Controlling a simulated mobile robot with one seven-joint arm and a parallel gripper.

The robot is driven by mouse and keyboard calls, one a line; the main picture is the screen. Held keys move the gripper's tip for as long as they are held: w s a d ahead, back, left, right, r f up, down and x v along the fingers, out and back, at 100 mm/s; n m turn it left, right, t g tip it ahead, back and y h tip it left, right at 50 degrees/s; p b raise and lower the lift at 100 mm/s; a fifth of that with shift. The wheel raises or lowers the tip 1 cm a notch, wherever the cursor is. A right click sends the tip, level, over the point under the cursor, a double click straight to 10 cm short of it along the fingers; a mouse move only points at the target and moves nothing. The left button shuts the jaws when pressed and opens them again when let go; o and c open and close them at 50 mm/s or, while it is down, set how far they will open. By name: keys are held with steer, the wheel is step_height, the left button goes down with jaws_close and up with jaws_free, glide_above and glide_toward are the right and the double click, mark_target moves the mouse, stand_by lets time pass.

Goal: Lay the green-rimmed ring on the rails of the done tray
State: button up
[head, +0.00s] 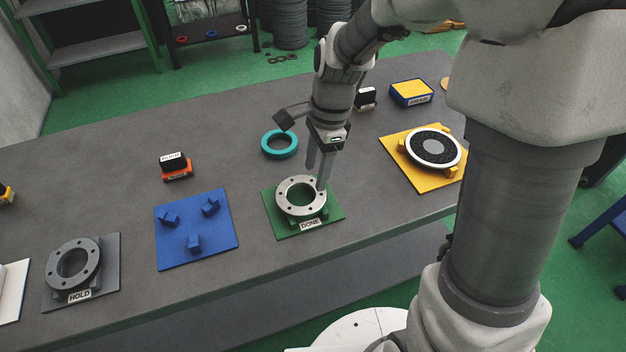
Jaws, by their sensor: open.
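A pale metal ring (281,195) with bolt holes lies on the green tray (334,210) labelled DONE. It looks flat on the tray's supports, which are mostly hidden under it. Some green shows at its lower edge, but I cannot tell whether that is its rim or the tray. My gripper (316,178) is open and points down at the ring's back right edge. One finger is close to the ring's face, and I cannot tell whether it touches. The other finger is just behind the ring.
A teal ring (266,147) lies behind the tray. A blue tray (176,245) with three bare blocks and a grey HOLD tray (110,262) with a dark ring (91,262) are left. A yellow tray (397,157) with a black-faced, white-rimmed disc (434,146) is right.

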steer(key=s+d+r+n+t+h, duration=0.1)
steer(key=s+d+r+n+t, duration=0.5)
steer(key=s+r+n, duration=0.8)
steer(key=d+r, duration=0.1)
steer(key=d, duration=0.2)
steer(key=shift+s+d+n+h, duration=0.15)
steer(key=shift+s+n+h, duration=0.25)
